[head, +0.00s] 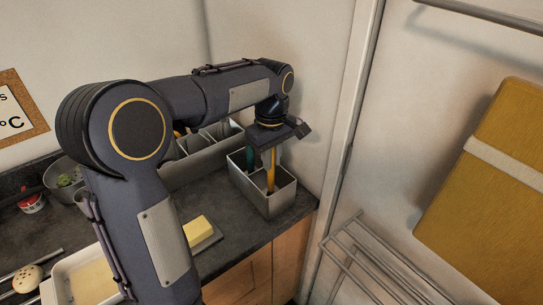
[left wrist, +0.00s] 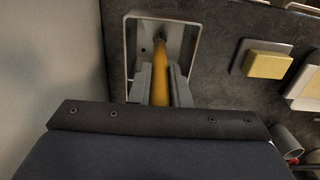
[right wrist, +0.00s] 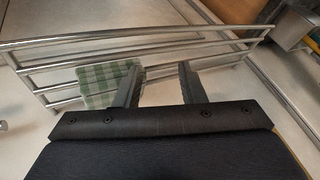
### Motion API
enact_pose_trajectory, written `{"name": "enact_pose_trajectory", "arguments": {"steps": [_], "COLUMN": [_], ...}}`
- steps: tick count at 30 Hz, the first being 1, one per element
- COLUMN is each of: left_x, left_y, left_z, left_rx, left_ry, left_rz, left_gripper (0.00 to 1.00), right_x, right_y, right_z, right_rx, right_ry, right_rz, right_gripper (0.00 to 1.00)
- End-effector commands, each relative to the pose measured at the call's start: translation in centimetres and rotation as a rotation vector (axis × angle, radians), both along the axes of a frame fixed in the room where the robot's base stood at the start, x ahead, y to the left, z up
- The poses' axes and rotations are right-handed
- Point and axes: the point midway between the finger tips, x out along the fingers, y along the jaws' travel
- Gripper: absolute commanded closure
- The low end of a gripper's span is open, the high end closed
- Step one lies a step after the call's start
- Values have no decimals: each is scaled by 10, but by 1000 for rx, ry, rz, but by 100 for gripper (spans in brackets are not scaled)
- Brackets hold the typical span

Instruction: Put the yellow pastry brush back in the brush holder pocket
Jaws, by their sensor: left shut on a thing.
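The yellow pastry brush (head: 271,172) stands roughly upright below my left gripper (head: 270,149) in the head view. Its lower part reaches into the front pocket of the grey brush holder (head: 267,204); whether it touches the bottom is hidden. In the left wrist view the fingers (left wrist: 161,88) are shut on the yellow handle (left wrist: 160,72), which points down inside the holder's rim (left wrist: 129,62). A green-handled brush (head: 249,158) stands in the holder's rear pocket. My right gripper (right wrist: 158,88) is open and empty; the head view does not show it.
A larger grey divided bin (head: 203,160) stands behind the holder at the wall. The right wrist view shows a metal rack (right wrist: 45,69) with a green checked cloth (right wrist: 103,84) close to my right gripper.

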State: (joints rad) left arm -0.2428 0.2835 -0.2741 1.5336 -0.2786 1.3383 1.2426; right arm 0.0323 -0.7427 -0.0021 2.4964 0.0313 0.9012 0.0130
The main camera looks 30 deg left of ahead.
Motion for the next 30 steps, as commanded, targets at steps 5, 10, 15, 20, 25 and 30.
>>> {"name": "enact_pose_trajectory", "arguments": {"steps": [5,10,15,20,25,30], "left_x": [0,0,0,0,0,0], "left_y": [0,0,0,0,0,0], "left_z": [-7,-12,-15,-15,-15,-14], "left_rx": [0,0,0,0,0,0], "left_ry": [0,0,-1,-1,-1,-1], "left_rz": [0,0,0,0,0,0], "left_gripper": [100,100,100,100,72,58], "right_x": [0,0,0,0,0,0], "right_y": [0,0,0,0,0,0], "right_z": [-5,-8,-10,-10,-10,-10], "right_rx": [0,0,0,0,0,0], "right_ry": [0,0,0,0,0,0], "right_rz": [0,0,0,0,0,0], "right_gripper": [64,64,64,64,64,64]}}
